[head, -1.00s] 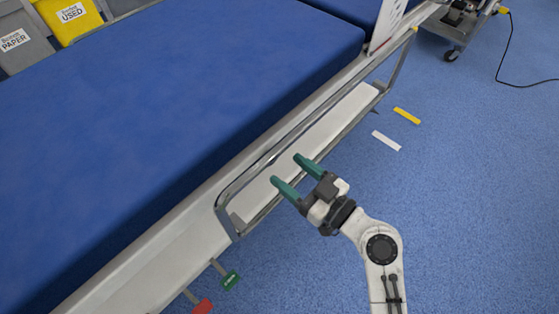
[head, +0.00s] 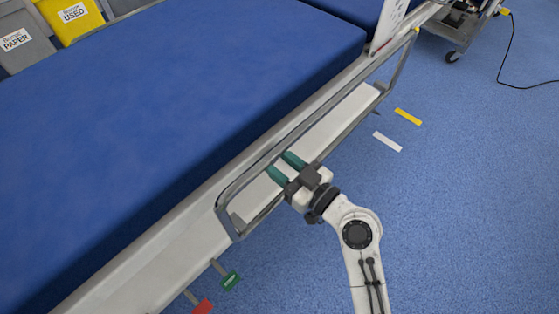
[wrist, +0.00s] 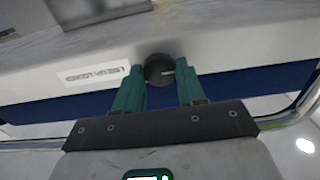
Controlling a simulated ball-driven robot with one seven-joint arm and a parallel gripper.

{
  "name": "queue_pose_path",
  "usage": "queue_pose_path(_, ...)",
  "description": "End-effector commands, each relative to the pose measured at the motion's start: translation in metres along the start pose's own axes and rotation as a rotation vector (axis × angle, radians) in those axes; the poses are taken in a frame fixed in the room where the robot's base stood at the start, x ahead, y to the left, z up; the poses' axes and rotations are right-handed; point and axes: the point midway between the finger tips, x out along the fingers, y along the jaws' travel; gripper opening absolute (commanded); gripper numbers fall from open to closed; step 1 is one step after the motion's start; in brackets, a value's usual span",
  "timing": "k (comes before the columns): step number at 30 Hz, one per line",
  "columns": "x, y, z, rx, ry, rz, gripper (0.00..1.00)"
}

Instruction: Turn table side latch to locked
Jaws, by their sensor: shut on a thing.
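The side latch is a round dark knob (wrist: 160,70) with a light mark on its face, set on the white side of the table (wrist: 215,52). My gripper (wrist: 160,78) has its two green fingers shut on the knob, one on each side, in the wrist view. The light mark points to the right, roughly level. A label (wrist: 95,75) sits left of the knob; its lettering is too blurred to read surely. In the head view my gripper (head: 284,166) reaches over the side rail, and the knob is hidden there.
A metal side rail (head: 226,192) runs along the table edge, close under my gripper. Green (head: 230,281) and red (head: 203,307) tags hang from the near side. The blue mattress (head: 170,110) lies beyond. The blue floor at right is mostly clear.

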Motion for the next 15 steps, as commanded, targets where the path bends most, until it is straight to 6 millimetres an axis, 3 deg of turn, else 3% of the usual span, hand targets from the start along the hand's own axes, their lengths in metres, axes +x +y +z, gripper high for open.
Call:
queue_pose_path(7, -0.0002, 0.0000, 0.0001, 0.000, 0.000, 0.000, 0.10)
queue_pose_path(15, -0.0003, 0.0000, -0.0001, 0.025, 0.000, 0.000, 0.09)
